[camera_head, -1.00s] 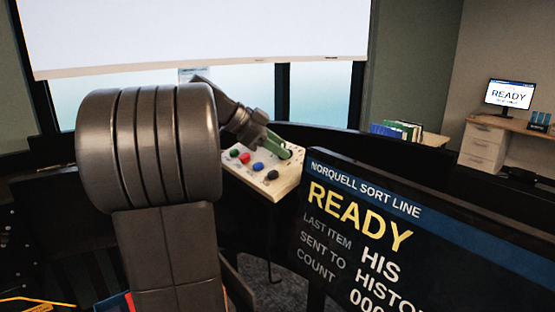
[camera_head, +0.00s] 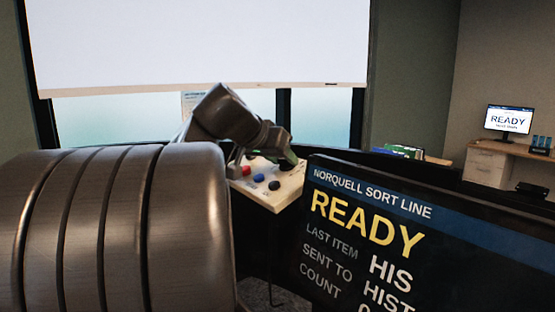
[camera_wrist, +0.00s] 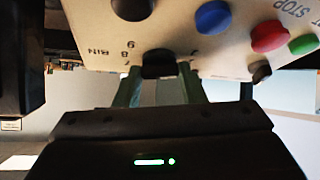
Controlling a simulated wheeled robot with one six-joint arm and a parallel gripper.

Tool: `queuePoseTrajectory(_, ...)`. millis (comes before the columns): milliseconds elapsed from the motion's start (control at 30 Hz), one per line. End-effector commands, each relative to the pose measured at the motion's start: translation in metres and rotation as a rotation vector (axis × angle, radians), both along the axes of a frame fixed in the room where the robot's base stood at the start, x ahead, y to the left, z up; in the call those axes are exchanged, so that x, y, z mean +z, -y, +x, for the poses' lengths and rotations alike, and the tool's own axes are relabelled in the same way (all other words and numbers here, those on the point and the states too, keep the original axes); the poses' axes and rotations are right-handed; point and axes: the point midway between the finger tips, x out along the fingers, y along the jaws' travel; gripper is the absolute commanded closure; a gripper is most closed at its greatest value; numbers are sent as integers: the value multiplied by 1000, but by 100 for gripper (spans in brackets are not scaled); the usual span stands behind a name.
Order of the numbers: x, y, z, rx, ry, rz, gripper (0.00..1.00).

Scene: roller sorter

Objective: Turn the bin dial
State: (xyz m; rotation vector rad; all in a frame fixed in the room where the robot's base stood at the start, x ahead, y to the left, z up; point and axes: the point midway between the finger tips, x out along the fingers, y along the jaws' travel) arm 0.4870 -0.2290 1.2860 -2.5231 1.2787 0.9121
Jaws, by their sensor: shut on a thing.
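The bin dial (camera_wrist: 158,63) is a dark knob on the cream control panel (camera_wrist: 95,30), beside the printed word BIN and several numbers. In the wrist view my gripper (camera_wrist: 158,72) has its green fingers on either side of the dial, shut on it. The dial's pointer position cannot be made out. In the head view my gripper (camera_head: 282,157) is over the far right part of the control panel (camera_head: 288,190) and hides the dial.
A blue button (camera_wrist: 213,17), a red button (camera_wrist: 270,35), a green button (camera_wrist: 304,44) and two other dark knobs are close by on the panel. A large screen reading READY (camera_head: 350,210) stands right of the panel. A window blind (camera_head: 200,45) hangs behind.

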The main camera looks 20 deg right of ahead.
Motion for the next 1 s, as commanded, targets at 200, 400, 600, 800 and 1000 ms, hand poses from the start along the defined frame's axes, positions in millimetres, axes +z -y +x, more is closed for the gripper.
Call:
queuePoseTrajectory(200, 2, 1, -1, 105, -35, -12, 86)
queuePoseTrajectory(400, 1, 1, -2, 155, -52, -19, 86)
queuePoseTrajectory(600, 1, 1, -2, 172, -59, -21, 86)
queuePoseTrajectory(800, 1, 1, -1, 173, -59, -21, 86)
queuePoseTrajectory(1000, 1, 1, -1, 172, -60, -21, 46)
